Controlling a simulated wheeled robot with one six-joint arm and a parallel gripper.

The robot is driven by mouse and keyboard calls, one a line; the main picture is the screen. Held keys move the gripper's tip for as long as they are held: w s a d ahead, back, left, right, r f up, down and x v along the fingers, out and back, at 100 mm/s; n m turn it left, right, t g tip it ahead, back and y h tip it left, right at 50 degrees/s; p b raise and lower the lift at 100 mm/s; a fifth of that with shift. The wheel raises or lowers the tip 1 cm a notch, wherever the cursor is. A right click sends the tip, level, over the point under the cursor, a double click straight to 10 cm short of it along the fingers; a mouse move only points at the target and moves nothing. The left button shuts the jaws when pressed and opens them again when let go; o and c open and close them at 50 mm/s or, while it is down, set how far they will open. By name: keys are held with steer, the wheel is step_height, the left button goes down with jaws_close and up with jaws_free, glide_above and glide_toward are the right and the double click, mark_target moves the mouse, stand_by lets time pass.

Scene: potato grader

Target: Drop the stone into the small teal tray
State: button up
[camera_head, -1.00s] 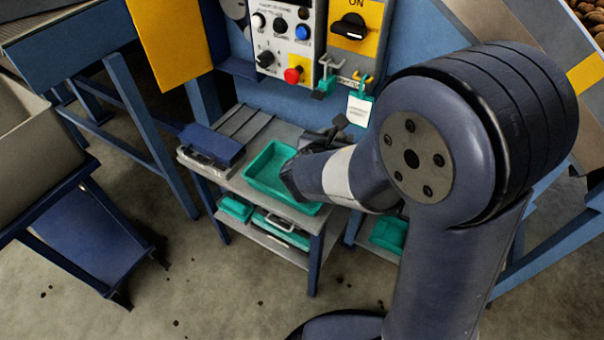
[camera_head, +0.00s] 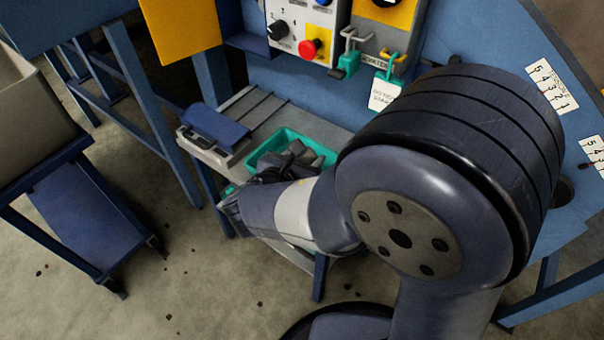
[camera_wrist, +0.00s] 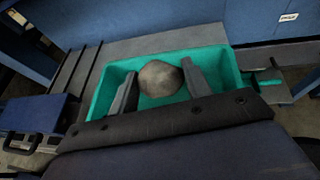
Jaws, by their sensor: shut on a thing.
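The stone (camera_wrist: 160,78) is a rounded grey-brown lump in the wrist view, held between the two dark fingers of my gripper (camera_wrist: 160,70). The small teal tray (camera_wrist: 222,62) lies behind and around it in that view, so the stone is over or within the tray's opening. Its exact height above the tray floor I cannot tell. In the head view the teal tray (camera_head: 322,150) sits on the grey bench, partly hidden by my arm. My gripper (camera_head: 300,155) is over the tray there, and I cannot make out the stone clearly from the fingers.
A blue-lidded case (camera_head: 215,128) stands left of the tray on the grey bench (camera_head: 262,112). A control panel with a red button (camera_head: 311,48) and a hanging white tag (camera_head: 384,94) are on the blue machine behind. Open floor lies at front left.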

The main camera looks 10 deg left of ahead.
step_height(320, 180, down, 3)
steer(key=shift+f+b, duration=0.15)
steer(key=shift+b, duration=0.95)
steer(key=o, duration=1.1)
steer(key=p+v, duration=0.3)
steer(key=v, duration=0.8)
steer(key=shift+w+d, duration=0.1)
